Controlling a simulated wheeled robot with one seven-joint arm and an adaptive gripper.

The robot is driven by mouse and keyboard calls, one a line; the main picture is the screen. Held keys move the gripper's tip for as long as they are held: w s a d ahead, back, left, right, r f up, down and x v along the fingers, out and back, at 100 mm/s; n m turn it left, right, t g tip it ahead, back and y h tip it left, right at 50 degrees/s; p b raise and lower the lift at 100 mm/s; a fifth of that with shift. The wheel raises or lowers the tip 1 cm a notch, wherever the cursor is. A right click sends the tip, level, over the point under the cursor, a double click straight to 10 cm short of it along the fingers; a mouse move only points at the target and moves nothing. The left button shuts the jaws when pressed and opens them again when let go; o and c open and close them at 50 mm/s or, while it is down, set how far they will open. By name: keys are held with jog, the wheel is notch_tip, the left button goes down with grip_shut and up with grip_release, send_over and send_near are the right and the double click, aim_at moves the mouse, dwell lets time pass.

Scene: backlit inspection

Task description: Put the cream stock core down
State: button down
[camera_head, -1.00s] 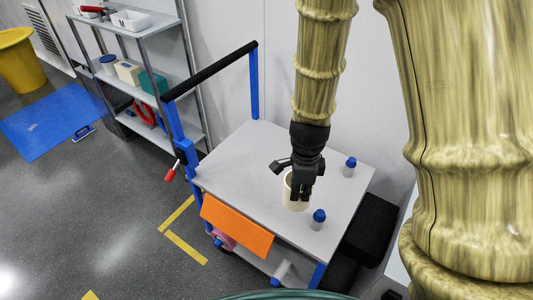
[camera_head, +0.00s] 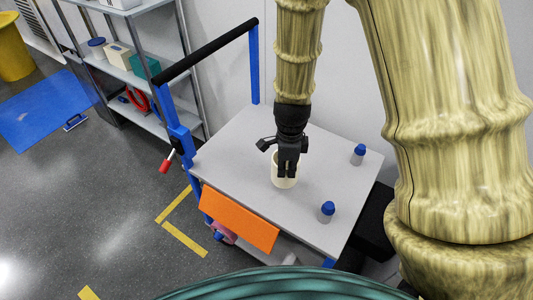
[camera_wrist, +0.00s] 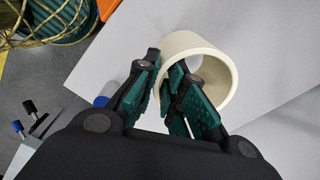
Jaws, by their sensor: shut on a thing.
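The cream stock core (camera_head: 284,183) is a short, wide hollow tube. It is at the grey top of the cart (camera_head: 235,145), near its middle. My gripper (camera_head: 287,170) comes down on it from above. In the wrist view, the fingers of my gripper (camera_wrist: 164,66) are shut on the wall of the core (camera_wrist: 228,72), with one finger outside and one inside the opening. The core's underside is hidden, so I cannot tell whether it touches the cart top or hangs just above it.
Two blue-capped bottles stand on the cart, one at the front right (camera_head: 327,211) and one at the back right (camera_head: 359,154). An orange panel (camera_head: 238,221) hangs at the front edge. A black handle bar (camera_head: 205,50) crosses the left end. The cart top left of the core is clear.

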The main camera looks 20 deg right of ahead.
jog(key=w+a+f, duration=0.1)
jog(key=w+f, duration=0.1)
jog(key=w, duration=0.3)
jog(key=w+a+f+p, duration=0.1)
jog(key=w+a+f, duration=0.1)
jog(key=w, duration=0.3)
jog(key=shift+w+a+f, duration=0.15)
jog(key=shift+w+f, duration=0.15)
jog(key=c, duration=1.6)
grip_release()
jog(key=shift+f, duration=0.15)
jog(key=shift+o, duration=0.5)
notch_tip(320, 180, up, 12)
